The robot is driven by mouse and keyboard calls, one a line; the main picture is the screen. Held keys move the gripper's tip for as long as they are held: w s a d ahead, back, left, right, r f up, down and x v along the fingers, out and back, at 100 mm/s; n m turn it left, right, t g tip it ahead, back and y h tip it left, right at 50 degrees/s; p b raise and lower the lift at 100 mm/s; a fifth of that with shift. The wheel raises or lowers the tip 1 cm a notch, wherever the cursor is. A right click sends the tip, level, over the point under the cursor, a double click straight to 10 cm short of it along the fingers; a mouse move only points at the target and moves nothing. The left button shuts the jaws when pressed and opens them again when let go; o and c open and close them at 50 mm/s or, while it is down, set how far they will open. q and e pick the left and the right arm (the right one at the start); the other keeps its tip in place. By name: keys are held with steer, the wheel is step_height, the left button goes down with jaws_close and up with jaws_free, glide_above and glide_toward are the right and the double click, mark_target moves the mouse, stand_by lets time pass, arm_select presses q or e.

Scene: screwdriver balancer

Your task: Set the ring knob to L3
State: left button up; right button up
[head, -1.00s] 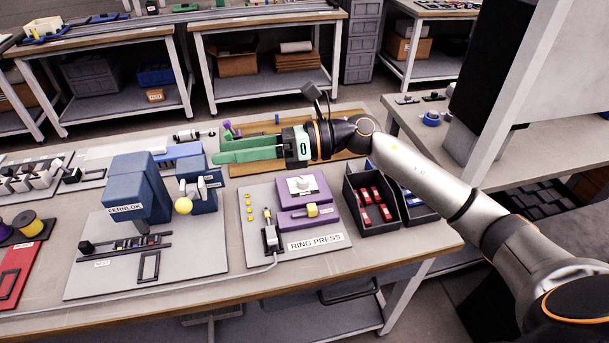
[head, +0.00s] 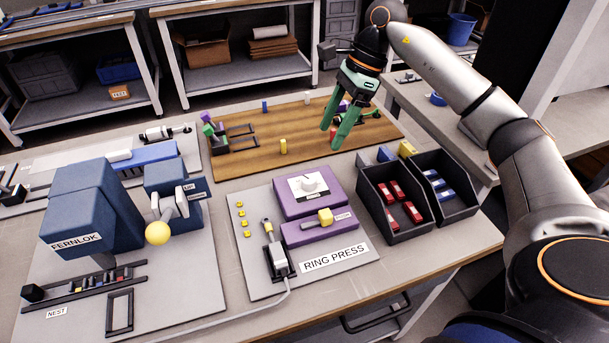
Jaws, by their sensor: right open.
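The ring knob, a white round dial (head: 309,184), sits on a white plate on top of the purple ring press (head: 290,205). Its setting is too small to read. A yellow-tipped lever (head: 325,217) lies on the lower purple block, and the label "RING PRESS" (head: 334,257) is on the grey base plate. My left gripper is not in view.
Black bins with red parts (head: 391,203) and blue parts (head: 438,184) stand right of the press. The blue Fernlok machine (head: 88,212) with a yellow ball lever (head: 158,233) stands left. The wooden board (head: 260,165) holds small coloured pegs. The space above the knob is clear.

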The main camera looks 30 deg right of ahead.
mark_target(309, 178)
steer(key=x, duration=1.2)
steer(key=shift+s+a, duration=0.1)
jaws_close()
